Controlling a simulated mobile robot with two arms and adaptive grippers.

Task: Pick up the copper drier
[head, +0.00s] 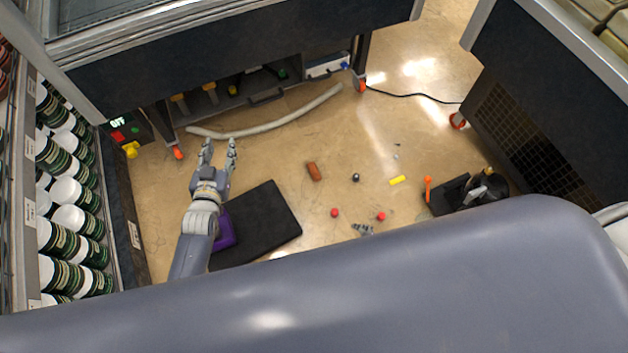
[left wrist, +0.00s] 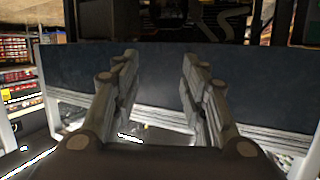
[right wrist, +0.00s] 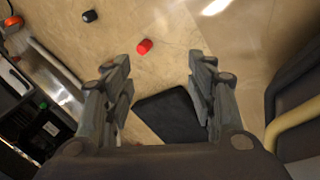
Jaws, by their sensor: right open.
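The copper drier (head: 314,171) is a short copper-brown cylinder lying on the floor near the middle of the head view. My left gripper (head: 218,147) is open and empty, to the left of the drier and apart from it. Its spread fingers (left wrist: 160,65) face a dark panel in the left wrist view. I cannot make out the drier in either wrist view.
A black mat (head: 262,222) with a purple item (head: 224,232) lies below the left gripper. Red caps (head: 381,216), a dark cap (head: 355,177) and a yellow cylinder (head: 397,180) lie right of the drier. A pale hose (head: 270,125) curves behind. Dark equipment (head: 460,192) stands right.

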